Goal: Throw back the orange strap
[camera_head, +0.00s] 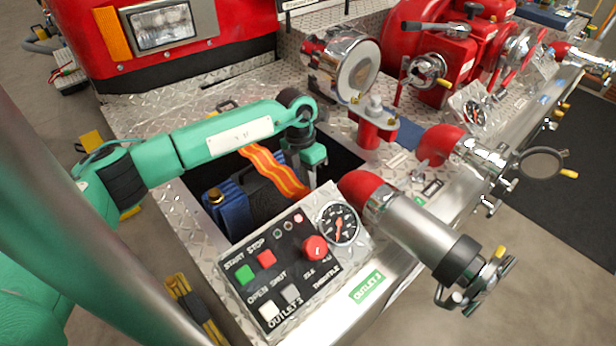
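The orange strap (272,169), with yellow stripes, lies slantwise over a dark bundle (262,200) in the open recess of the bumper. Its upper left end is beside my green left arm, which reaches over the recess from the left. My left gripper (312,178) points down at the right side of the recess, close to the strap's lower right part. I cannot tell whether it touches the strap, and its fingertips are too small and dark to show if they are open. My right gripper is not in view.
A control panel (262,258) with buttons, a red knob and a gauge (338,223) stands in front of the recess. A red-and-chrome outlet pipe (410,225) is to the right. A chrome-capped fitting (352,75) and red pump parts (440,55) stand behind. A red vehicle front (90,60) is at the back left.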

